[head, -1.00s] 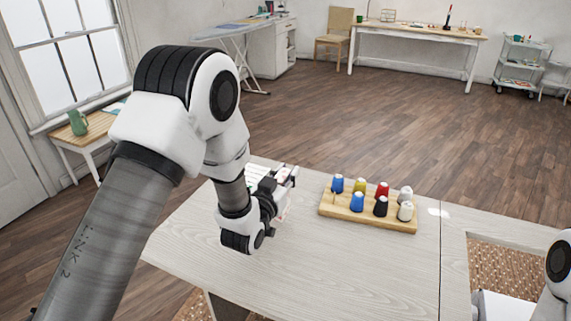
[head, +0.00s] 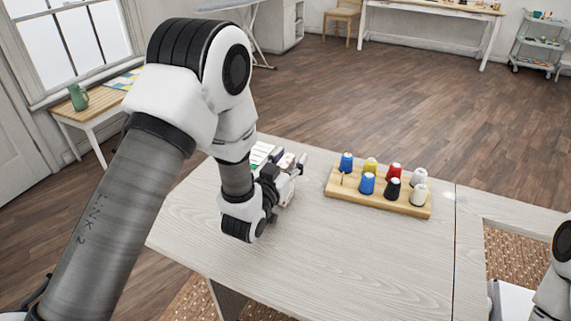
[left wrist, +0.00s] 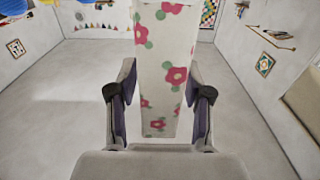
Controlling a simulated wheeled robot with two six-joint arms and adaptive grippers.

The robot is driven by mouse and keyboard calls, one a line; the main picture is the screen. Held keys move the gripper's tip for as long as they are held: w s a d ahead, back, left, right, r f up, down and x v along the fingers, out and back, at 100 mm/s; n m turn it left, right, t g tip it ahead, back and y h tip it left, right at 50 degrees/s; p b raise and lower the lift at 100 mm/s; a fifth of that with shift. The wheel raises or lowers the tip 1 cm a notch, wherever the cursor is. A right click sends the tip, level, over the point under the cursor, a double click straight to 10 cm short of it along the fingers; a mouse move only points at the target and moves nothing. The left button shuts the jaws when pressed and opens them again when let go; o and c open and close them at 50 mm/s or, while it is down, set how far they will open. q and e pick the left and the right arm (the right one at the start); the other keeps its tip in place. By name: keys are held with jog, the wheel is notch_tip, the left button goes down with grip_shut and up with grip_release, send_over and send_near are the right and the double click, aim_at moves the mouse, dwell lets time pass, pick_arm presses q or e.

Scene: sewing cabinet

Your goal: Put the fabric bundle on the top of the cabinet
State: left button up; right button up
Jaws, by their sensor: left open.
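The fabric bundle (left wrist: 165,75) is white with pink flowers and green dots. In the left wrist view it stands between the two fingers of my left gripper (left wrist: 160,98), which is open around it. In the head view my left gripper (head: 292,172) is low over the left part of the pale wooden cabinet top (head: 310,265). The gripper and wrist hide most of the bundle there. I cannot tell whether the fingers touch the bundle. Part of my right arm shows at the right edge, but its gripper is out of view.
A wooden rack (head: 400,207) with several coloured spools stands on the cabinet top, right of my left gripper. A pale flat item with coloured marks (head: 262,153) lies behind the gripper. The front middle of the top is clear. A framed opening (head: 515,260) is at the right.

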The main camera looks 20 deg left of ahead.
pick_arm(q)
jog(key=s+p, duration=0.4)
jog(key=s, duration=0.8)
jog(key=shift+a, duration=0.2)
